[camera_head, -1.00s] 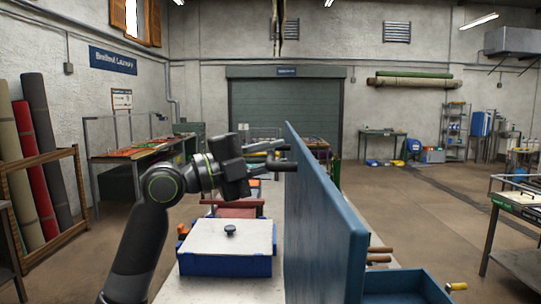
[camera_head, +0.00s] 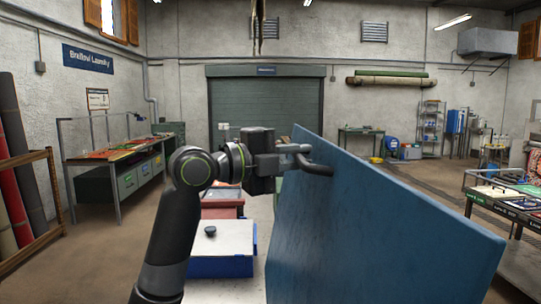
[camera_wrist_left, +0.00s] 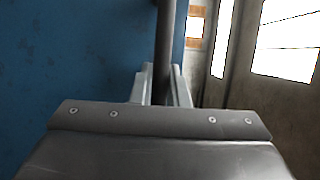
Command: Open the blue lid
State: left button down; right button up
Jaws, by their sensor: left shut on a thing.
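The blue lid (camera_head: 365,225) is a large flat panel standing up and leaning to the right in the head view. It also fills the left of the left wrist view (camera_wrist_left: 70,60). A dark bar handle (camera_head: 318,168) sticks out from its left face. My left gripper (camera_head: 300,150) is shut on this handle, and the bar (camera_wrist_left: 165,40) runs between its fingers in the left wrist view. The lid's lower edge is out of the head view. My right gripper is not in view.
A blue box with a white top and dark knob (camera_head: 222,240) sits on the pale surface left of the lid. A reddish object (camera_head: 222,204) lies behind it. A side table (camera_head: 500,207) stands at the right. Open floor lies beyond the lid.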

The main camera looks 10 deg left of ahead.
pick_arm(q)
jog(key=shift+d, duration=0.35)
jog(key=c, duration=1.4)
grip_release()
jog(key=shift+a, duration=0.1)
jog(key=b+v, duration=0.5)
jog(key=v, duration=1.2)
jog(key=shift+a+b, duration=0.15)
jog(key=shift+b, duration=0.25)
jog(key=shift+r, duration=0.1)
